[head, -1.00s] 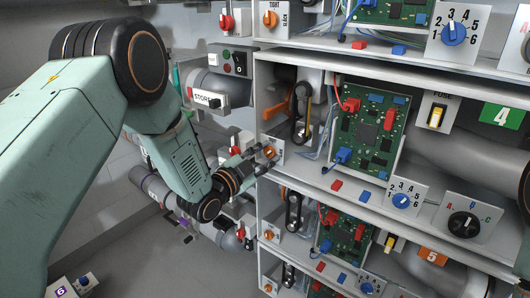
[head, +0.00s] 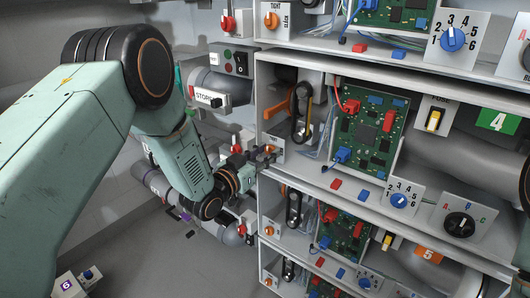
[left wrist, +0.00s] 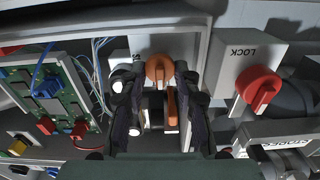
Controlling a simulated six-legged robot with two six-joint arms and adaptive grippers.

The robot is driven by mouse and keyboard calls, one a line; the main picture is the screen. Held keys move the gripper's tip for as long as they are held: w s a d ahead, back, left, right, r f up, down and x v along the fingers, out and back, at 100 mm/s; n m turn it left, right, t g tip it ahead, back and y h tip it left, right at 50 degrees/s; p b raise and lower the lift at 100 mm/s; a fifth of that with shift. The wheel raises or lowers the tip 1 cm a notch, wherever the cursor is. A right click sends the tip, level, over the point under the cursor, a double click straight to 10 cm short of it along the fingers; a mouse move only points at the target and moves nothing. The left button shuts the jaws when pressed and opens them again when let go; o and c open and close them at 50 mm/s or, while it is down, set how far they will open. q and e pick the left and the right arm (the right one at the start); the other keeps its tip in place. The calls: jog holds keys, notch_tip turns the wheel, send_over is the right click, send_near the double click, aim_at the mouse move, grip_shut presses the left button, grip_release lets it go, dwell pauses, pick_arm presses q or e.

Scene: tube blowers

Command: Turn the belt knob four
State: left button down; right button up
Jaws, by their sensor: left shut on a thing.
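The orange belt knob (head: 269,149) sits on a small white plate at the left end of the shelf marked with the green 4 sign (head: 497,119). My left gripper (head: 262,157) reaches it from the left and is shut on it. In the left wrist view the orange knob (left wrist: 160,68) shows between the two dark fingertips (left wrist: 157,80), one on each side. The fingers hide part of its plate. The belt (head: 302,112) and an orange lever (head: 282,107) are in the bay just above the knob. My right gripper is not in view.
A red knob marked LOCK (left wrist: 260,88) stands close to the right of my fingers in the left wrist view. A circuit board (head: 368,128), a blue dial (head: 400,200) and a black dial (head: 460,224) are farther right. Shelf walls are close to the gripper.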

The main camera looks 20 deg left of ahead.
pick_arm(q)
jog(key=shift+f, duration=0.2)
dwell(0.4)
jog(key=c, duration=1.3)
grip_release()
jog(key=shift+o, duration=0.2)
jog(key=v, duration=1.2)
jog(key=shift+r, duration=0.1)
